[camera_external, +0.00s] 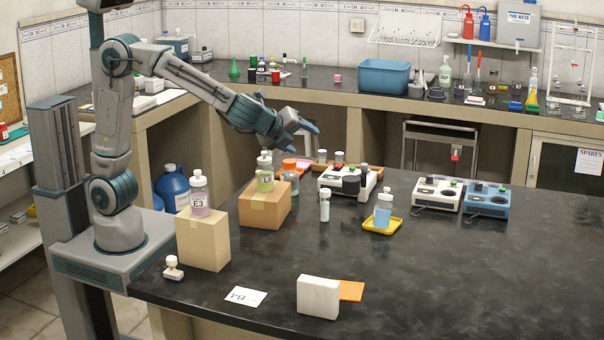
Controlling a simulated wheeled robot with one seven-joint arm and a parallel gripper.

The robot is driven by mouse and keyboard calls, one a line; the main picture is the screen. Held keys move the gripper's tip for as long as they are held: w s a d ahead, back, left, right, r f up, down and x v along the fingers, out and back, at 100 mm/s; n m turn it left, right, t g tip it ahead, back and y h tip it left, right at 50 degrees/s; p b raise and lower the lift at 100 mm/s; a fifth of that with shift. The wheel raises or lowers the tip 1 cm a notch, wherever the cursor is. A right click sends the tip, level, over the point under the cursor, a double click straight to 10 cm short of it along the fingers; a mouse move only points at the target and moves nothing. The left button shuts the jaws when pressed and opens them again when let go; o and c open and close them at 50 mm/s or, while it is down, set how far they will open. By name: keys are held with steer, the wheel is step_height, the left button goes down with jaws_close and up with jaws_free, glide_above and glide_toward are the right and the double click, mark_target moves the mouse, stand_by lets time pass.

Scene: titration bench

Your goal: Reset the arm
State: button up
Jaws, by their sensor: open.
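My gripper (305,126) is at the end of my arm, which reaches out to the right over the near bench. It is open, and I see nothing between its fingers. It is above the back part of the bench, up and to the right of a bottle with a green label (265,180) on a cardboard box (264,209). The gripper looks apart from everything below it.
On the dark bench (450,270) stand a bottle (199,195) on a taller box (203,240), a white stirrer (345,183), a bottle (383,211) on a yellow tray (382,226) and a white block (318,297). The front right is clear.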

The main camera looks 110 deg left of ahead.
steer(key=s+d+r+n+h+p, duration=0.3)
steer(key=s+d+n+p, duration=0.1)
steer(key=s, duration=0.4)
steer(key=s+d+r+n+h+p, duration=0.4)
steer(key=s+d+p, duration=0.2)
steer(key=s+d, duration=0.2)
steer(key=s+d+r+n+h+p, duration=0.3)
steer(key=s+d+r+n+p, duration=0.1)
steer(key=s+d, duration=0.3)
steer(key=shift+s+d+n+h+p, duration=0.3)
steer(key=shift+s+d+h+p, duration=0.1)
steer(key=shift+s+p, duration=0.35)
steer(key=shift+o, duration=0.4)
steer(key=shift+w, duration=0.15)
